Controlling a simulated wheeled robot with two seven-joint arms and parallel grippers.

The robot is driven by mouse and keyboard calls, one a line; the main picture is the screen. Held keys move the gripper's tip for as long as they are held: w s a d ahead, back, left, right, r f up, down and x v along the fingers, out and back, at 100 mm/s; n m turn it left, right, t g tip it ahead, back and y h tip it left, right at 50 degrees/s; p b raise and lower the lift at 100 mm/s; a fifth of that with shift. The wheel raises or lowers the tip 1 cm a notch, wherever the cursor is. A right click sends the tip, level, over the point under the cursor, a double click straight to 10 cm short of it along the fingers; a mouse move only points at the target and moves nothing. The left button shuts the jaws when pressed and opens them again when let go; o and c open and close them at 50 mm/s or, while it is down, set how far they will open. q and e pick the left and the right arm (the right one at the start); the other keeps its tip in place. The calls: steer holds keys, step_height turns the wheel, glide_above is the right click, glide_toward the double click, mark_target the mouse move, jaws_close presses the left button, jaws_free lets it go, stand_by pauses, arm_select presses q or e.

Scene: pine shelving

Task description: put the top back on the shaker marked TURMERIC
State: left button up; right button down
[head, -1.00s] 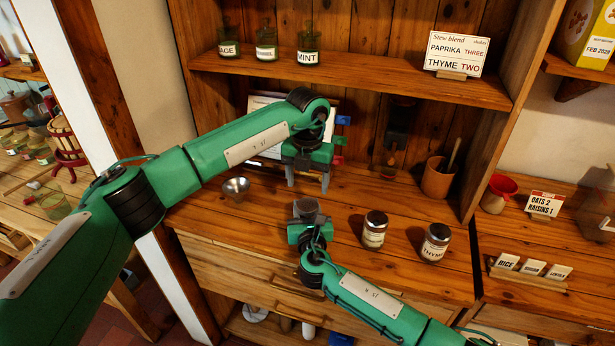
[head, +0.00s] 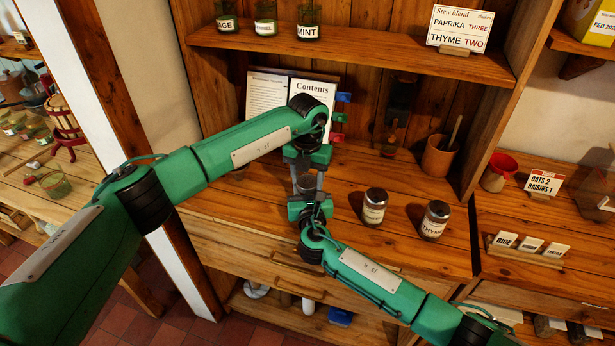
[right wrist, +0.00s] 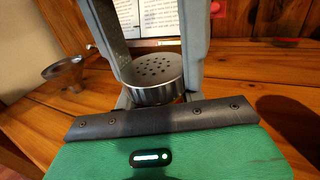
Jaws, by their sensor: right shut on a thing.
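A shaker's perforated metal top (right wrist: 153,80) shows in the right wrist view, level and just beyond my right palm. In the head view the shaker (head: 306,184) stands upright in my right gripper (head: 306,205), which is shut on it; its body and label are mostly hidden. My left gripper (head: 307,178) points down from above. Its two grey fingers (right wrist: 158,90) come down on either side of the metal top, very close to its rim; contact is not clear. No TURMERIC label is readable.
Two jars with metal tops stand to the right, one (head: 374,207) with an unclear label, one marked THYME (head: 435,219). A metal funnel (right wrist: 66,73) is left of the shaker. An open book (head: 262,92) leans behind. A wooden pot (head: 439,157) stands at back right.

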arm_select(q)
steer(key=shift+c, duration=1.4)
steer(key=shift+m, duration=0.9)
steer(key=o, duration=1.1)
steer(key=shift+r, duration=0.15)
steer(key=shift+r, duration=2.15)
steer(key=shift+c, duration=0.4)
